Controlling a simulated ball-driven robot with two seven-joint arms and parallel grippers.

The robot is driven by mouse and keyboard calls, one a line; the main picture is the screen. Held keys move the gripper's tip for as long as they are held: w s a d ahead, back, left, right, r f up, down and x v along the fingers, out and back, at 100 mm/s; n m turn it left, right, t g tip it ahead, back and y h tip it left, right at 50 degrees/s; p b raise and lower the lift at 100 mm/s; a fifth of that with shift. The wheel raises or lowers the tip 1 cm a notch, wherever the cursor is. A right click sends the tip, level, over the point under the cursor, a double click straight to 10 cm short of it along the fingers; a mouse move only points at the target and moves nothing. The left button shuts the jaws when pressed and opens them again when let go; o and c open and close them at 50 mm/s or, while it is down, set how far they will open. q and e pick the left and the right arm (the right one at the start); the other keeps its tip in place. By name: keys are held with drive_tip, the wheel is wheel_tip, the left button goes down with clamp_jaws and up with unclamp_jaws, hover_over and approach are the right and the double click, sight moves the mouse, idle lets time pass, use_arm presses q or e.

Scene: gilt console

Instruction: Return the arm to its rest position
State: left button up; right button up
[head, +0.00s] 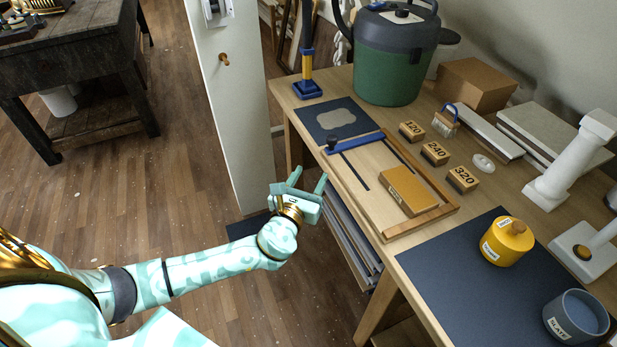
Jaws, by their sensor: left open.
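My left arm, mint and white with gold joints, reaches in from the lower left in the head view. My left gripper (306,186) is open, with its two fingers apart and pointing up and away. Nothing shows between the fingers. It is in front of the left edge of the wooden workbench (470,207), apart from the things on top. My right gripper is not in view.
On the bench are a wooden frame (436,212) with an orange block (408,190), several numbered blocks, a green bucket (388,70), a yellow pot (506,241) and a blue-grey cup (575,316). A white post (232,120) stands behind the gripper. Floor is open at left.

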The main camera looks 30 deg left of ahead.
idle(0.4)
